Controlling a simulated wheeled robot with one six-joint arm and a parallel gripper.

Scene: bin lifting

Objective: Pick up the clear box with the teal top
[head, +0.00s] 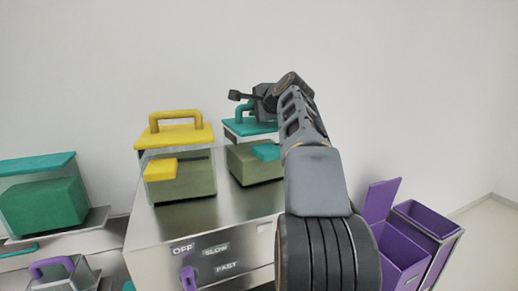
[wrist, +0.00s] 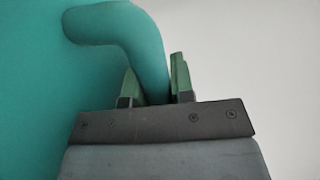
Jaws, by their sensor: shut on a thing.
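The clear box with the teal top (head: 238,128) is behind the metal appliance's front edge, right of the yellow-topped box. It has a teal handle, a teal front tab and olive-green contents. My gripper (head: 262,98) is at its top, and my arm hides the box's right side. In the wrist view my gripper (wrist: 155,80) has its green fingertips on either side of the teal handle (wrist: 125,25), shut on it. The teal lid (wrist: 35,100) fills the left of that view. I cannot tell whether the box's base touches the surface.
A clear box with a yellow top (head: 175,136) stands close on the left. Another teal-topped box (head: 40,165) is at far left. The metal appliance (head: 215,225) has OFF, SLOW and FAST labels. Purple bins (head: 400,240) stand at lower right. A white wall is behind.

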